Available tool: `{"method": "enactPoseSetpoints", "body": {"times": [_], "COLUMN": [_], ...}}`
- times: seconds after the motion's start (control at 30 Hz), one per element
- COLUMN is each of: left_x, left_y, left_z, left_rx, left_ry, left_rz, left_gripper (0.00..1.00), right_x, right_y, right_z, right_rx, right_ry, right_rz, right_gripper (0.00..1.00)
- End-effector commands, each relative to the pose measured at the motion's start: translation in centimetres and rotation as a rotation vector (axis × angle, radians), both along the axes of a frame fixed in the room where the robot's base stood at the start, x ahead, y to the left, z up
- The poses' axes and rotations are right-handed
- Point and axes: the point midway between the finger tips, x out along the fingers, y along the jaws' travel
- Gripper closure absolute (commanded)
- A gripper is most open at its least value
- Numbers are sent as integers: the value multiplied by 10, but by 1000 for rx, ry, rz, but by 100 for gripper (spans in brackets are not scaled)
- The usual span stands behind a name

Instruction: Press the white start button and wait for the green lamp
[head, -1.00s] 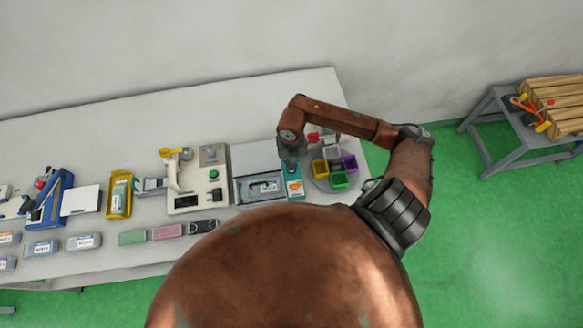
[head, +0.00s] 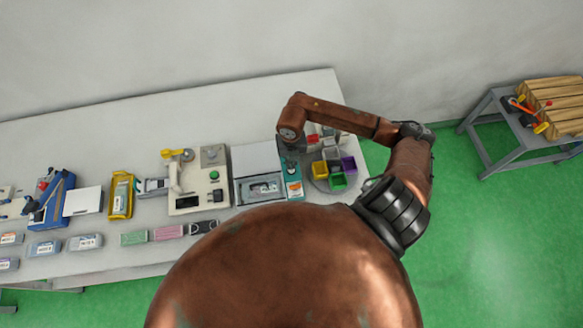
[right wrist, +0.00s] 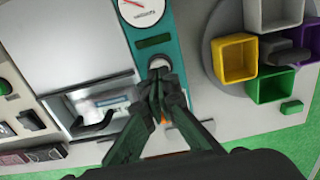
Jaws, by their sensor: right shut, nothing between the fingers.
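A teal tester panel (head: 294,189) stands on the bench. In the right wrist view the panel (right wrist: 183,95) carries a round dial with a red needle (right wrist: 142,10), a dark rectangular window (right wrist: 155,42) and a pale round button (right wrist: 156,62). My right gripper (right wrist: 158,76) is shut and empty. Its fingertips are at the button's near edge and cover part of it; I cannot tell whether they touch it. In the head view the right gripper (head: 290,165) is over the panel. I see no lit green lamp on the panel. My left gripper is not in view.
A grey fixture with a clear cover (right wrist: 95,105) adjoins the panel on the left. A round turntable with yellow (right wrist: 235,58), green (right wrist: 270,85) and purple bins is close on the right. A beige press (head: 213,193) stands further left. Bare bench lies behind.

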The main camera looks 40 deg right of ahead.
Motion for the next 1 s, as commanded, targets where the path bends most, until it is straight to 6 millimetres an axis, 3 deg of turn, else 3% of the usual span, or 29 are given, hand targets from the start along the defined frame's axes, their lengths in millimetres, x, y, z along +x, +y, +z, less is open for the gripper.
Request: {"method": "enactPoseSetpoints", "body": {"times": [0.27, 0.73, 1.0], "left_x": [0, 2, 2], "left_y": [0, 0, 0], "left_z": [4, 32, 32], "left_rx": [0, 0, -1], "left_ry": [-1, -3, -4], "left_rz": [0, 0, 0], "left_gripper": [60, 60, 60], "right_x": [0, 0, 0], "right_y": [0, 0, 0], "right_z": [5, 48, 49], "right_rx": [0, 0, 0], "right_ry": [0, 0, 0], "right_rz": [0, 1, 1], "right_gripper": [100, 100, 100]}}
